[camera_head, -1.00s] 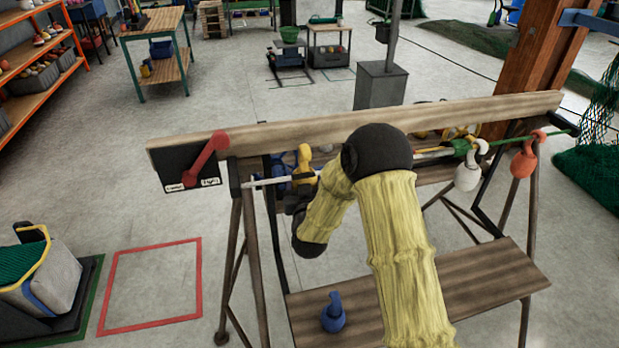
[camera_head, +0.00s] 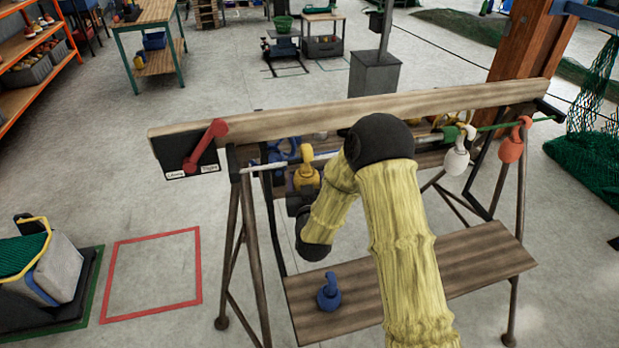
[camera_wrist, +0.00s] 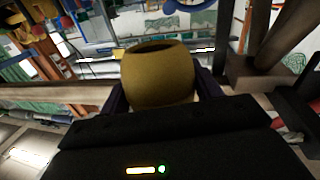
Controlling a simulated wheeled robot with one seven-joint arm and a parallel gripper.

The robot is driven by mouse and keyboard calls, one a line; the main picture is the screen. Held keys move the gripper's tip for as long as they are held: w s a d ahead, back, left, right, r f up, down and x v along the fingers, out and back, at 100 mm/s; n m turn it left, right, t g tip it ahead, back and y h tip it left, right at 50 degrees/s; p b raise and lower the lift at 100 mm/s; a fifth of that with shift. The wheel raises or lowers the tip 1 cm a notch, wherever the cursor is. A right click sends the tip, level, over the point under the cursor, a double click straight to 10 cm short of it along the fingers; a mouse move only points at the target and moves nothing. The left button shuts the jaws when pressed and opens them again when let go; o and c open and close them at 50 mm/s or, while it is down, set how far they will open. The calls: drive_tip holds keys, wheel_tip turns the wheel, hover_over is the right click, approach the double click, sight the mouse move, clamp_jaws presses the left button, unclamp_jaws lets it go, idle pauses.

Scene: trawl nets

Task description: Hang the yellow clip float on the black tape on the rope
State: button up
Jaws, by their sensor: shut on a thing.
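The yellow clip float (camera_head: 306,178) is at the left part of the rope (camera_head: 266,167), its hook upright at the rope's height. I cannot tell whether the hook is around the rope or only in front of it. My gripper (camera_head: 303,186) is shut on the float's body from below and partly hidden by my yellow-sleeved arm. In the wrist view the float's round body (camera_wrist: 158,78) sits between the dark fingers. The black tape cannot be made out clearly; my arm covers the rope's middle.
A white float (camera_head: 457,160) and an orange float (camera_head: 511,150) hang at the rope's right. A red lever (camera_head: 205,146) is at the left.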

drive_tip(key=shift+s+f+b, duration=0.1)
drive_tip(key=shift+f+b, duration=0.35)
drive_tip(key=shift+f, duration=0.1)
drive_tip(key=shift+c, duration=0.2)
drive_tip(key=shift+a+f+b, duration=0.2)
drive_tip(key=shift+f+b, duration=0.35)
drive_tip(key=shift+d+f+b, duration=0.25)
drive_tip(key=shift+f+b, duration=0.1)
drive_tip(key=shift+f, duration=0.05)
drive_tip(key=o, duration=1.6)
drive_tip(key=shift+d, duration=0.1)
drive_tip(key=shift+c, duration=0.2)
drive_tip(key=shift+o, duration=0.4)
drive_tip(key=shift+r, duration=0.1)
